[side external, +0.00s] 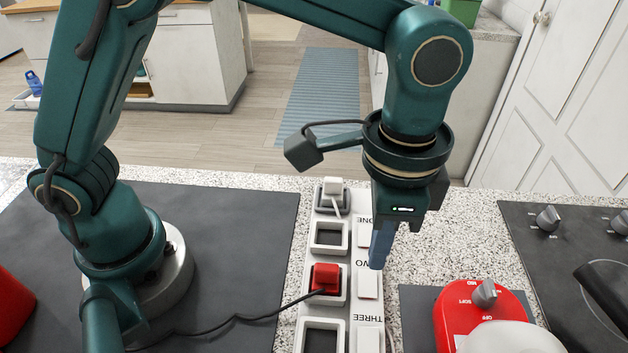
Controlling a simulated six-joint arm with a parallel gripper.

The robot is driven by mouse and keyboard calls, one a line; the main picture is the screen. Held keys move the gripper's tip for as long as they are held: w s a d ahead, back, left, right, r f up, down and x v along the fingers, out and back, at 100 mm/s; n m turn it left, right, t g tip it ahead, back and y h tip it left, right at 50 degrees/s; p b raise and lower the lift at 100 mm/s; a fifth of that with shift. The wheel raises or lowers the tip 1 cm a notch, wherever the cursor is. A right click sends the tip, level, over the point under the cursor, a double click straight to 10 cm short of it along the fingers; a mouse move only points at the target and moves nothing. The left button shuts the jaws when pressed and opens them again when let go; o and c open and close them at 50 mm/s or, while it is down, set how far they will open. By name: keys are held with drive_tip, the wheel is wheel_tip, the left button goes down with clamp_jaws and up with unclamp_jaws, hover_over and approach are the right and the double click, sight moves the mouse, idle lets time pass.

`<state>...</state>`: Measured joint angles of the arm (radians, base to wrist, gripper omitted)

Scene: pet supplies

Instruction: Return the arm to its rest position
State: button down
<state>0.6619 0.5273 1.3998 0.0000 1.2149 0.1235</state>
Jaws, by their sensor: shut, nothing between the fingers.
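My gripper (382,246) points down over the right side of a white power strip (330,272). It is shut and empty, with its fingertips above the strip's row of white switches, near the label TWO. I cannot tell the exact height of the fingertips above the strip. My teal arm arches from its base at the left across to the right. A red plug (325,278) sits in one socket of the strip, and a white plug (333,187) sits in the far socket.
A black cord (232,319) runs from the red plug leftward across the dark mat (245,225). A red appliance (480,310) with a dial stands at the lower right, beside a black stove (560,255). A red object (12,305) is at the left edge.

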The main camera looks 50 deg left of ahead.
drive_tip(key=shift+r, duration=0.1)
drive_tip(key=w+a+r+n+t+h, duration=0.1)
drive_tip(key=a+r+n+t, duration=0.25)
drive_tip(key=a+r, duration=0.65)
drive_tip(key=s+a+f+n+t, duration=0.1)
drive_tip(key=s+a+f+n, duration=0.1)
drive_tip(key=s+a, duration=0.2)
drive_tip(key=s+a+f+n+t+y, duration=0.1)
drive_tip(key=s+a+f+n, duration=0.1)
drive_tip(key=s+a+n, duration=0.1)
drive_tip(key=shift+s+a+f, duration=0.25)
drive_tip(key=shift+s+a, duration=0.35)
drive_tip(key=shift+a, duration=0.45)
